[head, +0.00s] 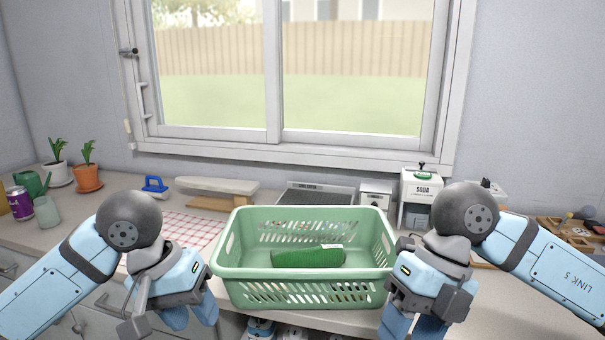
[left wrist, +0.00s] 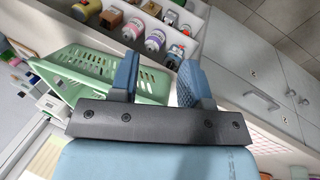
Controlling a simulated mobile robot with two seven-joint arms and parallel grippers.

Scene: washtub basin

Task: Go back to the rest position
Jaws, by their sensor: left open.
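My left gripper (head: 190,314) hangs at the front left of the counter, left of the green basket (head: 310,291), with its fingers pointing down. In the left wrist view its two blue fingers (left wrist: 160,75) stand apart with nothing between them. My right gripper (head: 411,325) hangs on the other side, close to the basket's right end. Its two blue fingers look apart, and I see nothing held in them. The basket stands upright on the counter with a dark green packet (head: 308,257) lying inside. The basket also shows in the left wrist view (left wrist: 88,62).
Potted plants (head: 88,178) and a purple can (head: 46,212) stand at the left. Several bottles (left wrist: 155,40) sit on a shelf below the counter.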

